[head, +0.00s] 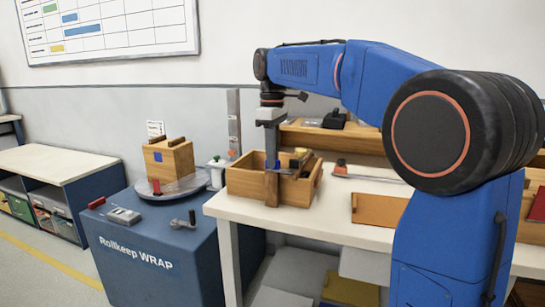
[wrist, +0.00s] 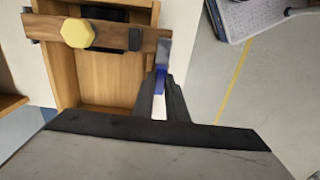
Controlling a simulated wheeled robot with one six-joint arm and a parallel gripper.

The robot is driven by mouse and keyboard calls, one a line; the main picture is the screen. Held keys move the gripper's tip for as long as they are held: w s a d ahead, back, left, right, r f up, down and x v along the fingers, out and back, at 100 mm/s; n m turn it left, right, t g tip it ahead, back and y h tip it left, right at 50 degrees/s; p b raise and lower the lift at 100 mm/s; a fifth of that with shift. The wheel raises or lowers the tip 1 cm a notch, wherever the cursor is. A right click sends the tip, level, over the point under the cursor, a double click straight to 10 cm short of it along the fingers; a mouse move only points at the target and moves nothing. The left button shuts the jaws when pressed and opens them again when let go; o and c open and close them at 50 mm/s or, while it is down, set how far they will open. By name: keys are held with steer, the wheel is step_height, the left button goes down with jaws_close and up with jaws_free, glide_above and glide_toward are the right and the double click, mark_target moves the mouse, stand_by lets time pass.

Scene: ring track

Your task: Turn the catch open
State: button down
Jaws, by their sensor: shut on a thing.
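The catch (wrist: 163,50) shows in the wrist view as a narrow grey piece with a blue part below it, at the right end of a brown wooden bar (wrist: 110,35). The catch's pivot is hidden.
The box stands on the left end of a pale workbench (head: 330,218). An orange-brown board (head: 378,210) lies to the right on the bench.

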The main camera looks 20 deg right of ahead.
steer(key=shift+m, duration=0.3)
steer(key=m, duration=0.3)
steer(key=shift+m, duration=0.3)
steer(key=m, duration=0.4)
steer(key=shift+m, duration=0.3)
steer(key=m, duration=0.4)
steer(key=shift+r, duration=0.1)
steer(key=m, duration=0.5)
steer(key=c, duration=1.8)
jaws_free()
steer(key=shift+o, duration=0.2)
